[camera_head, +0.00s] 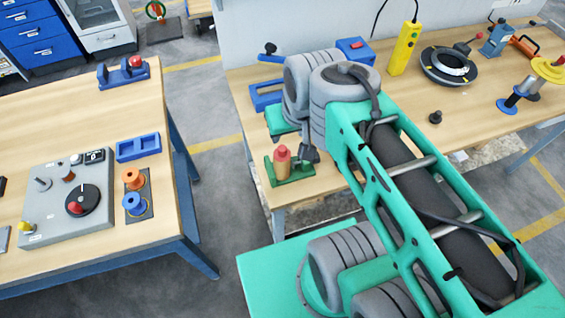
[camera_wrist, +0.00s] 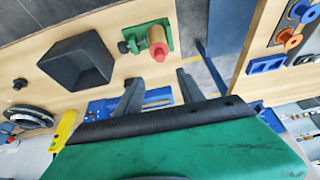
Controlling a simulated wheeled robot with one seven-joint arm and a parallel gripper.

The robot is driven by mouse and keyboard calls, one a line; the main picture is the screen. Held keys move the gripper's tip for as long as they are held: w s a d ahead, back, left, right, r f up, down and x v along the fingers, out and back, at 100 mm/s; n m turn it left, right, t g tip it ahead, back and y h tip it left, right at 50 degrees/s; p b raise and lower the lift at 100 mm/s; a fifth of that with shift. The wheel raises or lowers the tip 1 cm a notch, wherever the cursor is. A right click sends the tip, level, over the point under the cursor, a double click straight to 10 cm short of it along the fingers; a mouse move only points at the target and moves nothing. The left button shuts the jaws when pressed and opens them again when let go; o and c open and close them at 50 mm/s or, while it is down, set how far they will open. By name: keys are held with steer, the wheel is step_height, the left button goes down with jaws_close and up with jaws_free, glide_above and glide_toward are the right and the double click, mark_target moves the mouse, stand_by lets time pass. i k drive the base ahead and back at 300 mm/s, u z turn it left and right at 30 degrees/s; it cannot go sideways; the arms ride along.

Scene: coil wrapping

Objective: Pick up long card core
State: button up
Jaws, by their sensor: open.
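A tan cylinder with a red top (camera_head: 282,155), which looks like the card core, stands on a green holder (camera_head: 297,172) near the front left corner of the right-hand bench. In the wrist view, the tan and red cylinder (camera_wrist: 158,43) shows beyond the fingertips, upright on its green base (camera_wrist: 139,36). My gripper (camera_wrist: 158,76) is open, its two grey fingers apart with nothing between them. In the head view, my arm covers most of the gripper; a dark finger shows just right of the cylinder. I cannot tell the exact gap between them.
A black open bin (camera_wrist: 80,62) sits beside the holder in the wrist view. A blue frame (camera_head: 265,95), a yellow hand control (camera_head: 404,48) and a black ring (camera_head: 448,66) are on the bench. A second bench (camera_head: 95,110) stands left across an aisle.

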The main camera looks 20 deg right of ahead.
mark_target(281, 171)
steer(key=z, duration=0.85)
steer(key=k, duration=1.25)
steer(key=u, duration=1.3)
steer(key=i, duration=0.5)
steer(key=u, duration=0.1)
